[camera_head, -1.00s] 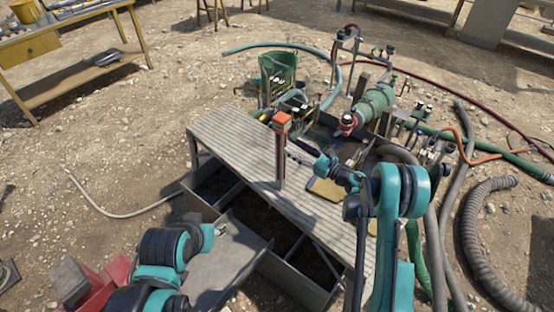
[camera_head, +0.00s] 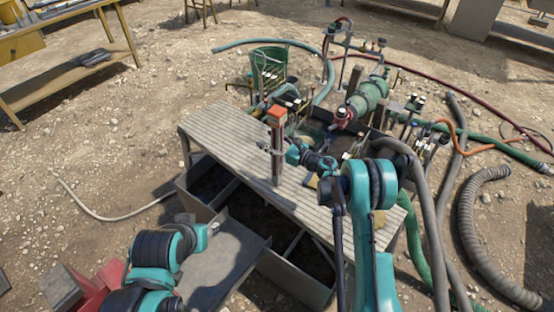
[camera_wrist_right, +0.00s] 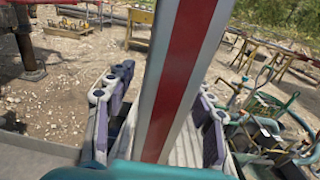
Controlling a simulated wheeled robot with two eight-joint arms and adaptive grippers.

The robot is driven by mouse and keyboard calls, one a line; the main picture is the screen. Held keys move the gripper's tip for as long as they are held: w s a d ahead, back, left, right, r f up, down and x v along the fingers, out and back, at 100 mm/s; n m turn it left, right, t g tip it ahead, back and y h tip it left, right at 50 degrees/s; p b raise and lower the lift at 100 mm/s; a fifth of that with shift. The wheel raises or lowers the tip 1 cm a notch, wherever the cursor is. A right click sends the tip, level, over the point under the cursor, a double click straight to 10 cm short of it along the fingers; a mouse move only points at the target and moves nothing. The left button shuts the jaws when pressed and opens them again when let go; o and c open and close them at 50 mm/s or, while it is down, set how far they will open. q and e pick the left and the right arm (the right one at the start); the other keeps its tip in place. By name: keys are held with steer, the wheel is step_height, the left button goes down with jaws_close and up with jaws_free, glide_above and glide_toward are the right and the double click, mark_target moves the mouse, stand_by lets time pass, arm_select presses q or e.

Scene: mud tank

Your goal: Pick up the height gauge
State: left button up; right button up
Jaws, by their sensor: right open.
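The height gauge (camera_head: 277,165) is an upright post with an orange top, standing on the slatted bench (camera_head: 222,129). In the right wrist view the gauge (camera_wrist_right: 180,80) is a red and white striped post rising between the two fingers. My right gripper (camera_head: 270,148) is at the upper part of the post, with its open fingers on either side of it. In the wrist view the right gripper (camera_wrist_right: 158,108) shows gaps between fingers and post. My left arm is at the lower left; only a small grey tip of its gripper (camera_head: 213,229) shows.
A green pump (camera_head: 368,97), hoses and a green bucket (camera_head: 268,68) crowd the area behind the bench. Open bins (camera_head: 262,225) lie under its front edge. A ribbed grey hose (camera_head: 470,225) lies at right. The gravel at left is mostly clear.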

steer(key=shift+r, duration=0.1)
jaws_close()
steer(key=shift+r, duration=0.1)
stand_by(0.4)
